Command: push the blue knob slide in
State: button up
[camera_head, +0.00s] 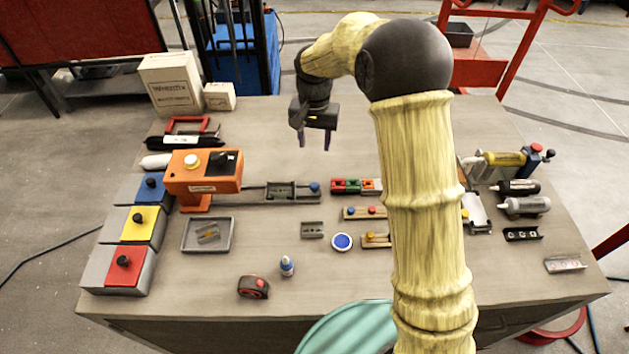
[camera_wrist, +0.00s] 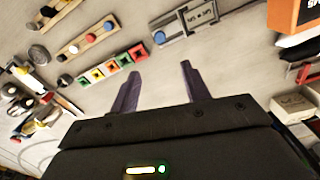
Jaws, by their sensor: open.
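The slide with the blue knob (camera_head: 315,188) is a grey tray (camera_head: 284,196) on a flat grey rail running right from the orange machine (camera_head: 204,176). The tray stands out to the right of the machine, with bare rail between them. The knob is at its right end. In the wrist view the tray (camera_wrist: 190,21) is at the top, with its blue knob (camera_wrist: 159,38) at the left end. My gripper (camera_head: 314,146) is open and empty, pointing down above the bench, behind the slide in the head view. Its two dark fingers (camera_wrist: 158,82) are spread and touch nothing.
Right of the knob is a strip of coloured blocks (camera_head: 345,185), with wooden knob strips (camera_head: 358,213) in front. A grey tray (camera_head: 190,249) and a blue round disc (camera_head: 342,242) lie nearer. Bench behind the slide is clear. My arm hides part of the right side.

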aim_at(314, 185)
notch_tip(314, 185, down, 17)
jog(key=p, duration=0.4)
jog(key=shift+r, duration=0.2)
jog(key=shift+c, duration=0.5)
grip_shut()
